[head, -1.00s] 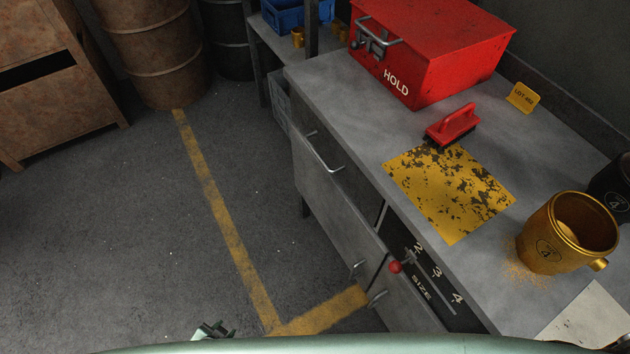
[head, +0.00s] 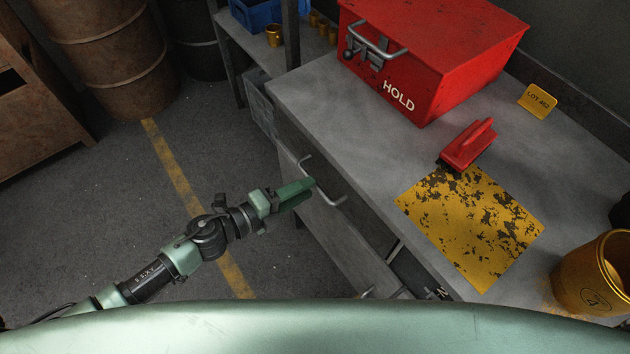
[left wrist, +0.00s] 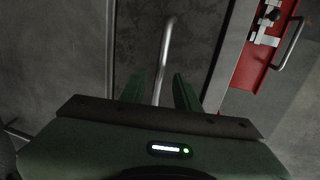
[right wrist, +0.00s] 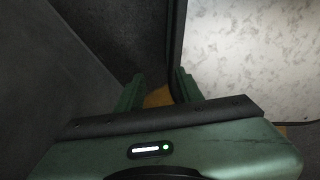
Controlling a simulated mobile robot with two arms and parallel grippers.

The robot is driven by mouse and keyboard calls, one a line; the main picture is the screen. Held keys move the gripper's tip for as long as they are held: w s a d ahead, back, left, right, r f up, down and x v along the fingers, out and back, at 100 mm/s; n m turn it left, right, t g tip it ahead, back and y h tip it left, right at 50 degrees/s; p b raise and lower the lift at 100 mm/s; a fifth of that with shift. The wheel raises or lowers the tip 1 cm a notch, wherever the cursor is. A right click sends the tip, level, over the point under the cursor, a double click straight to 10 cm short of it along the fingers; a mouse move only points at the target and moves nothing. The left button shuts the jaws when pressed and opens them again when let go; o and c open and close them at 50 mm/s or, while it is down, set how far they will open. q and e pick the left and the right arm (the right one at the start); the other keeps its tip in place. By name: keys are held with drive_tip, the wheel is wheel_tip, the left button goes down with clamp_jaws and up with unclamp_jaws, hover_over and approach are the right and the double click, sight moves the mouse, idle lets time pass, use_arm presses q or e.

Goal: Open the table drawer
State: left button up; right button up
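The table drawer (head: 325,168) is a dark front under the grey tabletop and looks closed. Its metal bar handle (head: 331,197) stands out from the front. My left gripper (head: 309,187) reaches in from the left and is at the handle, partly covering it. In the left wrist view the handle (left wrist: 165,55) runs between the two green fingers (left wrist: 158,92), which are apart; I see gaps and cannot tell any contact. My right gripper (right wrist: 160,92) shows only in its wrist view, open and empty.
A shelf with a blue bin (head: 255,14) and rusty barrels (head: 105,60) stand behind.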

use_arm(q)
drive_tip(key=shift+x, duration=1.95)
drive_tip(key=shift+w+a, duration=0.1)
clamp_jaws()
